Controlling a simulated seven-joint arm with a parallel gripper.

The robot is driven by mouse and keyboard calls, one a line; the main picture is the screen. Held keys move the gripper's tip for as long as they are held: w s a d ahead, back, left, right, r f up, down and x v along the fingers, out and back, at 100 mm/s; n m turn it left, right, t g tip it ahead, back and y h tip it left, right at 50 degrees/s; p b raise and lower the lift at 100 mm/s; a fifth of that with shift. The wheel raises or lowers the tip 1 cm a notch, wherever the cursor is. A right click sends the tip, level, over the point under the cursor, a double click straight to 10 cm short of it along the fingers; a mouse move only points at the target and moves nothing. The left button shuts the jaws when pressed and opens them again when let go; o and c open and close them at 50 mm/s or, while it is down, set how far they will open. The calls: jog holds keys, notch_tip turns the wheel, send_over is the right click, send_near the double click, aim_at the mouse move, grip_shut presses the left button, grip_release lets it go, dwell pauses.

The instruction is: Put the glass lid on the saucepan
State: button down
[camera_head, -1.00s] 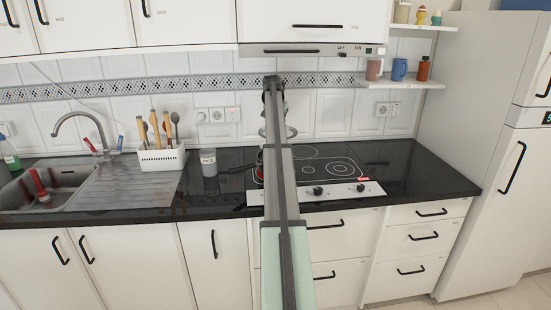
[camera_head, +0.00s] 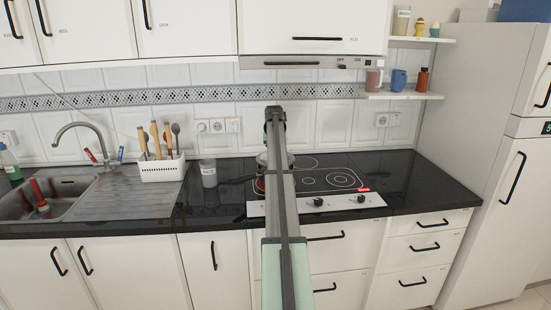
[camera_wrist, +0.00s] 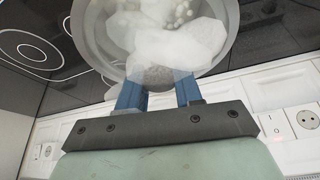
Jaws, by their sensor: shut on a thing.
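My gripper (camera_wrist: 160,92) has blue fingers, shut on the glass lid (camera_wrist: 88,30), a clear disc with a grey rim that fills the top of the wrist view. Pale, cloudy white shapes show through or under the glass. In the head view a sliver of the lid (camera_head: 262,159) shows beside my arm, above the left part of the hob. My arm hides most of the saucepan there; a dark handle (camera_head: 237,180) points left from behind the arm. I cannot tell whether the lid touches the saucepan.
The black hob (camera_head: 330,180) has a white knob panel (camera_head: 335,202) in front. The black counter (camera_head: 410,175) right of the hob is clear.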

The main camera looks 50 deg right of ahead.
jog(key=shift+f, duration=1.65)
jog(key=shift+f, duration=0.1)
jog(key=c, duration=0.8)
grip_release()
jog(key=shift+o, duration=0.2)
jog(key=v, duration=1.2)
